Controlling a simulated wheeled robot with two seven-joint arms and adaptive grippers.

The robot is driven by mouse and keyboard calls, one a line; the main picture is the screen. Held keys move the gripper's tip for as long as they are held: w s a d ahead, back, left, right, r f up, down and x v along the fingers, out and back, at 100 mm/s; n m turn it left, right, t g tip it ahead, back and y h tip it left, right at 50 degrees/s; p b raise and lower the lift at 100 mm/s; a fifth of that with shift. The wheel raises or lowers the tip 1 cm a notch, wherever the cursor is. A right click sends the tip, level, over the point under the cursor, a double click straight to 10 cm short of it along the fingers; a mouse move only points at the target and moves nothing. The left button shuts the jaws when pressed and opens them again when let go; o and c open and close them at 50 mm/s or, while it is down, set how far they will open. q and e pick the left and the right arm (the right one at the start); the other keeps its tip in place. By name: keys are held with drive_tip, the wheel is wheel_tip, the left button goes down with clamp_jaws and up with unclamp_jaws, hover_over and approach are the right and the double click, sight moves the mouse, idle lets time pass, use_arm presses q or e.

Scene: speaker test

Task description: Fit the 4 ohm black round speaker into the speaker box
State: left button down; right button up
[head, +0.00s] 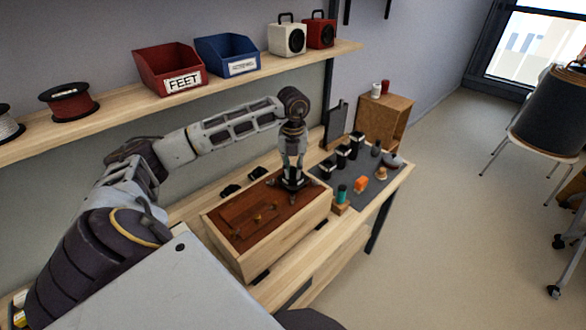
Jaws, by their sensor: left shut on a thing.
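The speaker box (284,237) is a pale wooden box with a red-brown top face, lying on the workbench. My left gripper (291,178) points down over the far right part of that top face. It is shut on a small dark thing at the box's surface, which looks like the black round speaker (290,185). The fingers hide most of it, and I cannot tell whether it sits in an opening or above it. No 4 ohm marking is readable. My right gripper is not in view.
A grey mat (330,177) right of the box holds several black cylindrical parts, an orange item (361,184) and a green spool (342,192). A wooden cabinet (391,116) stands behind. A shelf (120,109) above carries a red bin (170,72) and a blue bin (227,56).

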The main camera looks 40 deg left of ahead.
use_arm(q)
drive_tip(key=shift+f+b, duration=0.8)
drive_tip(key=shift+f, duration=0.45)
idle(2.7)
drive_tip(key=c, duration=1.3)
unclamp_jaws()
drive_tip(key=shift+o, duration=0.2)
drive_tip(key=shift+r, duration=6)
drive_tip(key=shift+f, duration=0.1)
